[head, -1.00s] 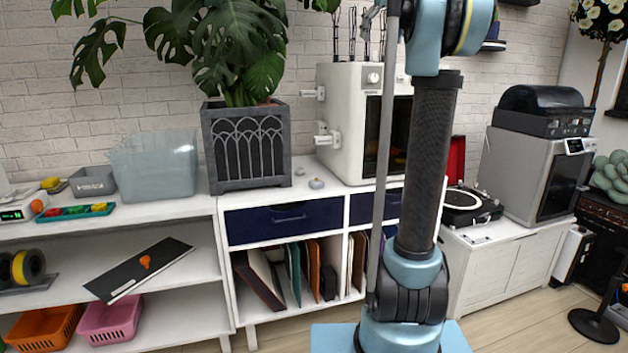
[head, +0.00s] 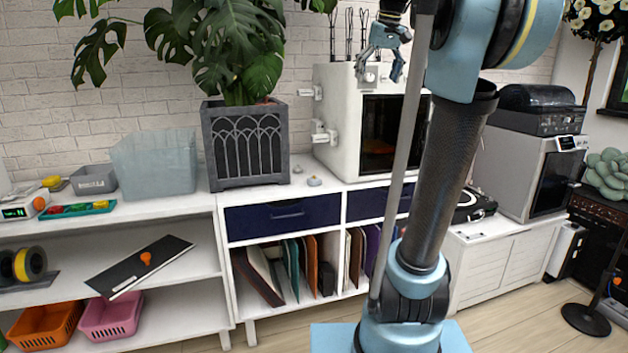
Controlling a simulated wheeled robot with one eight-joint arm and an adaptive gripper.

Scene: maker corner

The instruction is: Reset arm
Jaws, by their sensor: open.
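My gripper (head: 382,72) is in the head view at the upper middle, in front of the white cabinet-like machine (head: 338,120) with the dark glass door. Its blue fingers point down and stand apart, with nothing between them. My arm leans to the right, with its elbow at the top of the picture, and hides part of the machine and the shelf unit behind it.
A plant in a grey pot (head: 247,145), a translucent bin (head: 155,163) and a grey box (head: 94,180) stand on the white shelf unit. A turntable (head: 470,205) and a printer-like machine (head: 535,170) are at right. Floor shows in front.

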